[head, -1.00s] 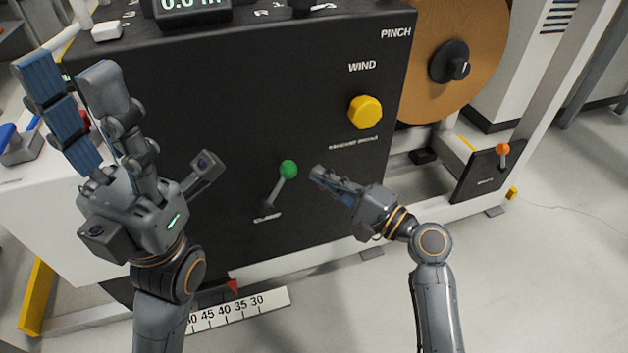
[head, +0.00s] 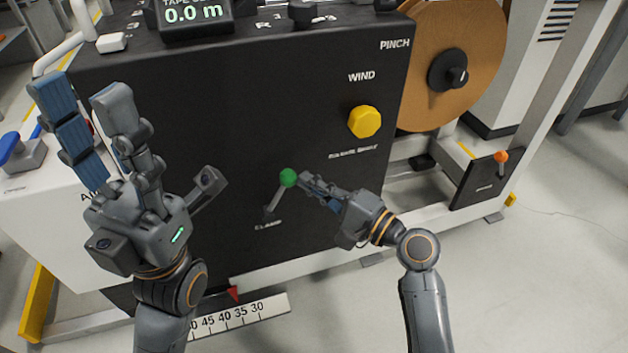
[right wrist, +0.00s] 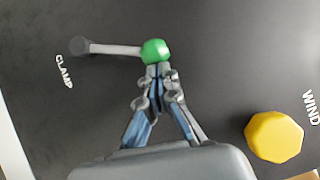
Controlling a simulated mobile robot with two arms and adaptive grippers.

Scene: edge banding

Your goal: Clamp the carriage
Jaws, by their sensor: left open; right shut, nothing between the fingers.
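The clamp lever with a green ball knob (head: 288,178) sticks out of the black front panel, above the word CLAMP. Its grey shaft leans up and to the right from its pivot. In the right wrist view the green knob (right wrist: 155,51) is just beyond my fingertips. My right gripper (head: 304,180) is shut and empty, its tips at the right side of the knob, touching or very nearly so. My left gripper (head: 85,95) is open and empty, raised in front of the panel's left part, its fingers pointing up.
A yellow WIND knob (head: 364,122) sits up and right of the lever. A brown tape reel (head: 480,50) and an orange-knobbed lever (head: 501,157) are further right. A ruler with a red pointer (head: 234,295) runs below. The panel between my grippers is bare.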

